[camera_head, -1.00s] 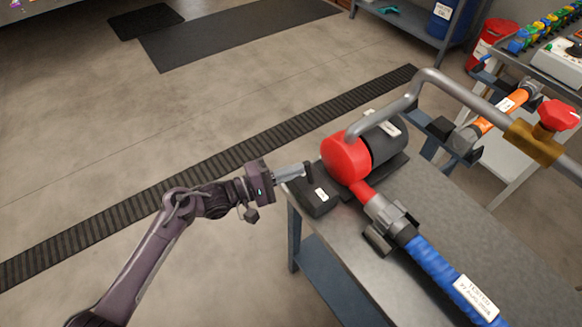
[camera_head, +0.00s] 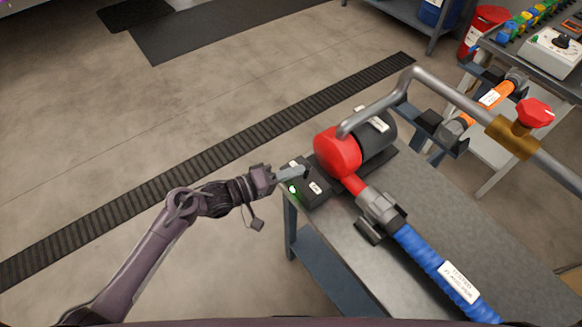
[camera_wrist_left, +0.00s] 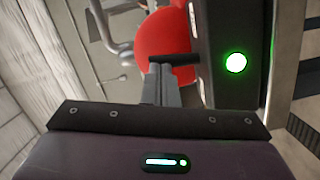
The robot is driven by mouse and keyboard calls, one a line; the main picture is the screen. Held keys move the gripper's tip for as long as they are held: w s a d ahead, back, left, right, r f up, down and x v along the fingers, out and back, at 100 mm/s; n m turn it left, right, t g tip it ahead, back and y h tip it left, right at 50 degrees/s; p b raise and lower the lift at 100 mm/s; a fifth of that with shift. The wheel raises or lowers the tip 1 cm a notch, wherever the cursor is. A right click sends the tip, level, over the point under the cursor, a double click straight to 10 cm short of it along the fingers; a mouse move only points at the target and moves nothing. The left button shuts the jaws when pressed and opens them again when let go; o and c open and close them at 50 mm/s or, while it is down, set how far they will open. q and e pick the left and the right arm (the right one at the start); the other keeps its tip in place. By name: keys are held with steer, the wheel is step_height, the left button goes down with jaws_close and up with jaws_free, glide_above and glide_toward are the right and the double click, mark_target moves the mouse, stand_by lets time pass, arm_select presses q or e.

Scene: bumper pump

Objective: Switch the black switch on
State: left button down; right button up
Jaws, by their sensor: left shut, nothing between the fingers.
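The black switch box (camera_head: 315,188) with a white label sits on the near left corner of the grey workbench, beside the red pump (camera_head: 337,152). A small green light (camera_head: 292,189) glows on its left side; this light also shows in the left wrist view (camera_wrist_left: 236,62). My left gripper (camera_head: 300,172) is shut and empty, its fingertips at the upper part of the box. In the left wrist view my fingers (camera_wrist_left: 163,82) are close together beside the black box (camera_wrist_left: 230,22). I cannot tell whether they touch it. The switch lever is not clearly visible. My right gripper is out of view.
A blue hose (camera_head: 430,262) runs from the pump across the workbench (camera_head: 345,235). A grey pipe (camera_head: 400,92) with a red valve handle (camera_head: 534,112) arches over the bench's far side. The floor to the left is open.

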arm_select(q)
steer(key=shift+s+d+m, duration=0.15)
steer(key=shift+m, duration=0.15)
steer(key=shift+s+d+p, duration=0.2)
steer(key=shift+s+p, duration=0.05)
steer(key=shift+p, duration=0.4)
stand_by(1.4)
